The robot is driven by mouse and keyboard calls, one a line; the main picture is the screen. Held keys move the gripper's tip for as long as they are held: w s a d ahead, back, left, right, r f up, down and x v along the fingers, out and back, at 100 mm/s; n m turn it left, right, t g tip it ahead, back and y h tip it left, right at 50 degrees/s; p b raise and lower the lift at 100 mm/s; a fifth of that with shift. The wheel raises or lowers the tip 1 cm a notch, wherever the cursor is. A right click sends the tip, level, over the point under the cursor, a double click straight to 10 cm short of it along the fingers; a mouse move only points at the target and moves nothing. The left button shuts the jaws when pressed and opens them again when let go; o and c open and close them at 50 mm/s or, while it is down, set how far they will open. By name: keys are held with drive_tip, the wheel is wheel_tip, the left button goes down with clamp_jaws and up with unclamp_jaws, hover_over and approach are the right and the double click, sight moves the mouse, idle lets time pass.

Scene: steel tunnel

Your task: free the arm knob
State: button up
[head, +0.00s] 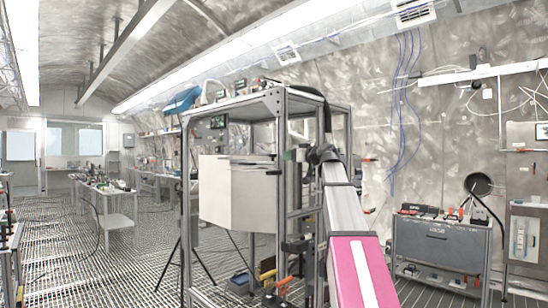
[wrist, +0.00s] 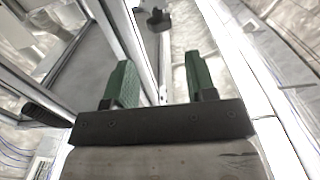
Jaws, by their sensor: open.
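In the wrist view my gripper (wrist: 159,62) is open, with two green fingers set apart and nothing between them. A small dark knob-like part (wrist: 157,20) is beyond the fingertips near the top edge, roughly in line with the gap between them. It appears apart from the fingers and close to a pale metal bar. I cannot tell for certain that it is the arm knob. In the head view my arm reaches up toward the metal frame (head: 281,190), and my fingers cannot be made out there.
Metal posts run close to the gripper on both sides in the wrist view. In the head view a white panelled box (head: 238,195) hangs inside the frame. A grey tool cabinet (head: 440,250) stands to the right. The grated floor at left is partly open, with cables across it.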

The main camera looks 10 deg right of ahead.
sight(276, 155)
drive_tip(key=x, duration=1)
drive_tip(key=shift+w+a+r, duration=0.1)
drive_tip(key=shift+w+r, duration=0.2)
drive_tip(key=shift+w, duration=0.05)
drive_tip(key=c, duration=0.7)
drive_tip(key=shift+o, duration=0.3)
